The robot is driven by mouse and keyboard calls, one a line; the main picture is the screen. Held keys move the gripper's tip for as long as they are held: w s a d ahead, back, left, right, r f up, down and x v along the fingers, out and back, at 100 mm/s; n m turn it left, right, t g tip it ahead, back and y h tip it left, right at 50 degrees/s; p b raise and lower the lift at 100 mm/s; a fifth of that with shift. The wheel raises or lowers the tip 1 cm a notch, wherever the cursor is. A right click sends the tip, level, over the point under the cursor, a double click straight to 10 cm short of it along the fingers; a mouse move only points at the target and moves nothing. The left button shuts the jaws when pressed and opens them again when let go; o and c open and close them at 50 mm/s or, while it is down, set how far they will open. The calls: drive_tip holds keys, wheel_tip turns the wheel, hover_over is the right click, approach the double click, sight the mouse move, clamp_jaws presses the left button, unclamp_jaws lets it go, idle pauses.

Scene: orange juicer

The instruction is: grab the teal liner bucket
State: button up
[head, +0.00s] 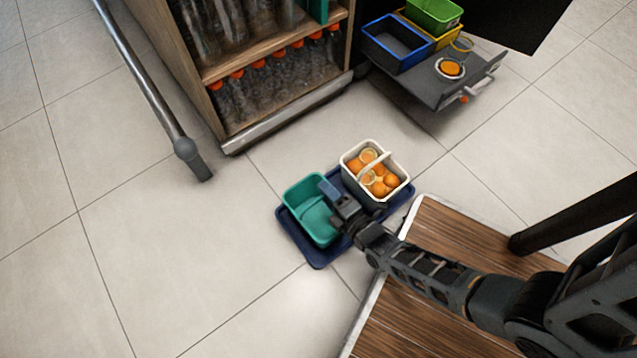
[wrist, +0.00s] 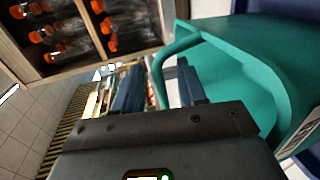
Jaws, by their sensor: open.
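The teal liner bucket (head: 311,221) stands open-topped on the left part of a dark blue tray (head: 318,262) on the floor, and looks empty. In the wrist view the teal bucket (wrist: 240,65) fills the right side, very close. My gripper (head: 329,190) is at the bucket's right side in the head view and hides part of it. In the wrist view my gripper (wrist: 160,75) has its two bluish fingers apart. A teal strip of the bucket's rim or handle shows in the gap between them; I cannot tell whether they touch it.
A cream basket of oranges (head: 374,170) with a handle stands beside the bucket on the tray. A wood-topped surface (head: 440,225) is at right. A bottle cabinet (head: 270,75) and a dark shelf (head: 430,90) with bins stand behind.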

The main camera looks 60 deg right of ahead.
drive_tip(key=x, duration=0.2)
drive_tip(key=shift+w+d+f+b, duration=0.1)
drive_tip(key=shift+w+b, duration=0.2)
clamp_jaws()
idle(0.3)
